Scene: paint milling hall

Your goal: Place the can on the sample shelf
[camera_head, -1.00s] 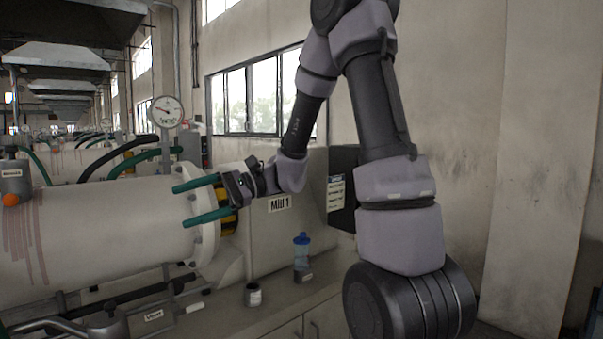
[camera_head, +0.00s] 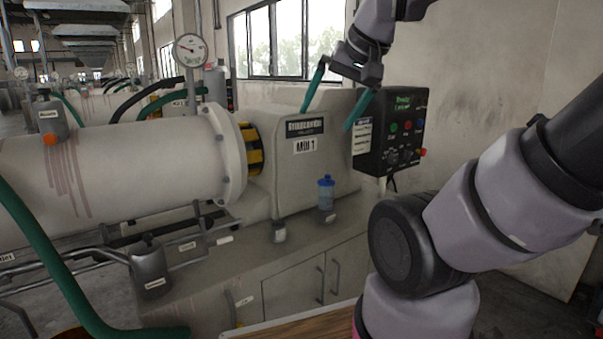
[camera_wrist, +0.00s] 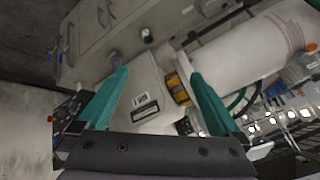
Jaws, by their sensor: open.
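A small grey can with a pale label (camera_head: 279,231) stands upright on the bench below the mill's housing. It also shows in the wrist view (camera_wrist: 147,36), beyond my fingers. My gripper (camera_head: 326,120) has two green fingers, spread and empty. It is raised in front of the upper housing marked "Mill 1", above and apart from the can. The open fingers also show in the wrist view (camera_wrist: 160,78). I cannot make out a sample shelf in either view.
A blue-topped bottle (camera_head: 326,195) stands right of the can. The white mill cylinder (camera_head: 120,165) lies to the left, with a gauge (camera_head: 189,50) above. A control box (camera_head: 392,135) is at right. A wooden surface (camera_head: 300,322) shows at the bottom edge.

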